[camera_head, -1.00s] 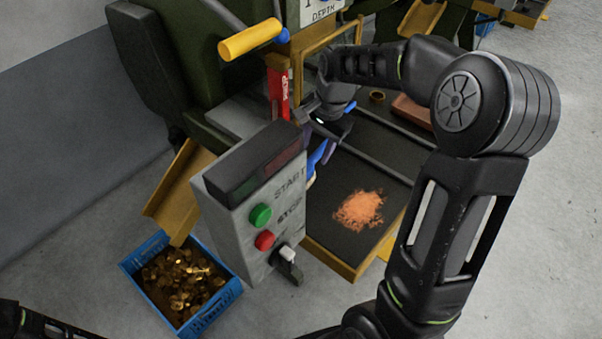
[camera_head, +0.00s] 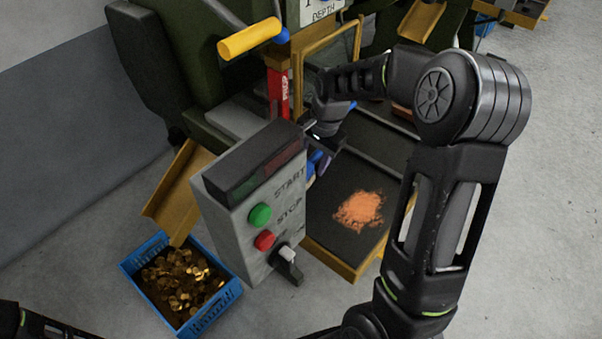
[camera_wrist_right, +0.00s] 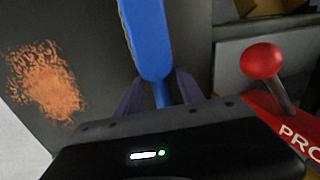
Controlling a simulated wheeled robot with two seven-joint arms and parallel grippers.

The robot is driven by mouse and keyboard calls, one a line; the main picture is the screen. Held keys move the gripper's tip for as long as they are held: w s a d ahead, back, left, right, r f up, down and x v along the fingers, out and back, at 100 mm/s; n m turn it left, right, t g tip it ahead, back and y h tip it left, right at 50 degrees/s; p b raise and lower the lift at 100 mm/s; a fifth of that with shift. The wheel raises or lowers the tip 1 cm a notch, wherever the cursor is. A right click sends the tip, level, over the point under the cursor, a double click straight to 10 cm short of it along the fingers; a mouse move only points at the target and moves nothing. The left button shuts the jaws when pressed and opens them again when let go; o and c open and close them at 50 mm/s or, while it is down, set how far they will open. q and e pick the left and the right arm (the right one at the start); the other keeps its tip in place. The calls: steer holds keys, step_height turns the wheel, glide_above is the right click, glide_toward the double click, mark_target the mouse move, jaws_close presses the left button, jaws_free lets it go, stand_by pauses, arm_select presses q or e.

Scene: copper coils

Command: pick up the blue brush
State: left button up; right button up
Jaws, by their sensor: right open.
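The blue brush (camera_wrist_right: 147,38) shows large in the right wrist view, its narrow handle end running down between the two fingers of my right gripper (camera_wrist_right: 160,92). The fingers are open, one on each side of the handle; I cannot tell whether either touches it. In the head view a small part of the blue brush (camera_head: 318,160) shows under my right gripper (camera_head: 324,150), behind the control box, and the rest is hidden. My left gripper is not in view; only a piece of my left arm shows at the bottom left.
A grey control box (camera_head: 232,207) with green and red buttons stands just in front of the brush. Copper-coloured shavings (camera_head: 360,210) lie on the dark tray (camera_head: 327,218). A red-knobbed lever (camera_wrist_right: 262,60) is close on the right. A blue crate (camera_head: 213,316) holds brass-coloured pieces.

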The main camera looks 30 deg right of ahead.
steer(key=shift+c, duration=0.2)
jaws_close()
stand_by(0.4)
